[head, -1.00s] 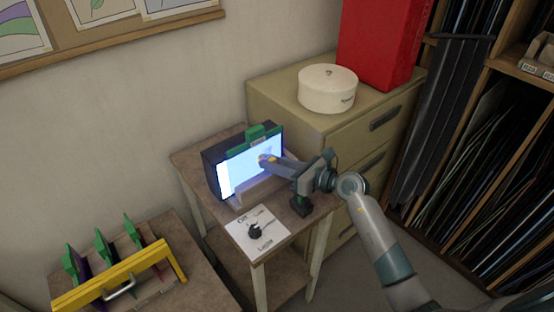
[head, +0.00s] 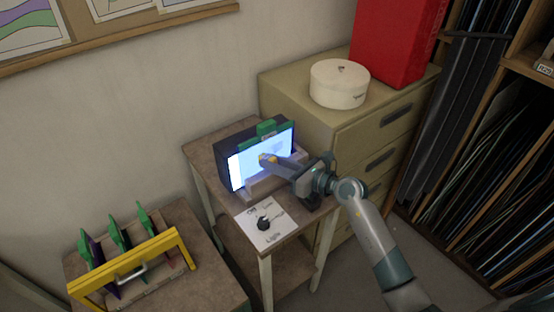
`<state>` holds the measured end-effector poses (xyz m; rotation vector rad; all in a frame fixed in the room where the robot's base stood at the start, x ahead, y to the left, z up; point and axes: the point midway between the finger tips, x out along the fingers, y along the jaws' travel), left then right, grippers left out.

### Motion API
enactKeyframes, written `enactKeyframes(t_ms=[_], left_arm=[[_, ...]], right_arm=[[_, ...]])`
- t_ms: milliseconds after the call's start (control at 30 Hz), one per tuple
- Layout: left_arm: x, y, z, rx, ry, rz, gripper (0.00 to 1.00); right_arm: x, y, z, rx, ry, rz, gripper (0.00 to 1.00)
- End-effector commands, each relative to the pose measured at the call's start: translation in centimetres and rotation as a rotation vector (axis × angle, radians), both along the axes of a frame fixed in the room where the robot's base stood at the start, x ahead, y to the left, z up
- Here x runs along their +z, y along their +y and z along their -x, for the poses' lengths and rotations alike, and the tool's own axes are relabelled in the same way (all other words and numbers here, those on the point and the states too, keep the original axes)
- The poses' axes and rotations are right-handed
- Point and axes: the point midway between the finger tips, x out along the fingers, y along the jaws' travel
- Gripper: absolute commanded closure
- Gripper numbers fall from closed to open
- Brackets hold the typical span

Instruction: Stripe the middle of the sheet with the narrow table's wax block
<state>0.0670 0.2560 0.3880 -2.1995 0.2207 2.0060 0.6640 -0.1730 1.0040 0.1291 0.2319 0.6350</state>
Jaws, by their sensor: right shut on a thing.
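The sheet (head: 247,168) is a bright white-blue panel, standing nearly upright against a dark lit box with a green clip (head: 266,130) on top. The box stands on the narrow table (head: 203,158). My right gripper (head: 266,160) is in front of the sheet's middle, its fingers pointing at the panel. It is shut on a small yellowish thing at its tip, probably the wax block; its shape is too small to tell. I cannot tell whether it touches the sheet. Faint darker marks show on the sheet near the fingertips. My left gripper is not in view.
A white card with a black knob (head: 263,223) lies at the table's front. A yellow-barred rack (head: 130,268) with green-clipped panels stands on a lower-left table. A drawer cabinet (head: 350,133) with a round white box (head: 339,84) and a red box (head: 398,38) stands behind.

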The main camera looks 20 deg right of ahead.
Motion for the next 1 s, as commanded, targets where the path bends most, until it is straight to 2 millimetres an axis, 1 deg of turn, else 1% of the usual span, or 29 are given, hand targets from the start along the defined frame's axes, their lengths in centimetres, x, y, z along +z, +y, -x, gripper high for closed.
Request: enactKeyframes(t_ms=[33, 200, 400, 767, 867, 1000], left_arm=[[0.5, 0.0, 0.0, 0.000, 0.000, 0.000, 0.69], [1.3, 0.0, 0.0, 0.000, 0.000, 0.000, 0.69], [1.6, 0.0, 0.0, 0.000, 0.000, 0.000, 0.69], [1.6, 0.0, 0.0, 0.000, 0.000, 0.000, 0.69], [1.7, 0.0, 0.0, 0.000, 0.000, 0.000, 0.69], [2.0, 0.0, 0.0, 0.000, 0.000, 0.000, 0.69]], right_arm=[[0.3, 0.4, 0.1, 0.001, 0.001, -0.001, 1.00], [0.2, 1.7, 0.5, 0.001, 0.001, -0.001, 1.00], [0.2, 2.4, 0.7, 0.000, -0.002, -0.001, 1.00], [0.1, 2.5, 0.7, 0.001, -0.002, -0.001, 1.00], [0.1, 2.4, 1.1, 0.000, -0.001, -0.001, 1.00], [0.1, 2.0, 2.0, -0.001, 0.000, 0.000, 1.00]])
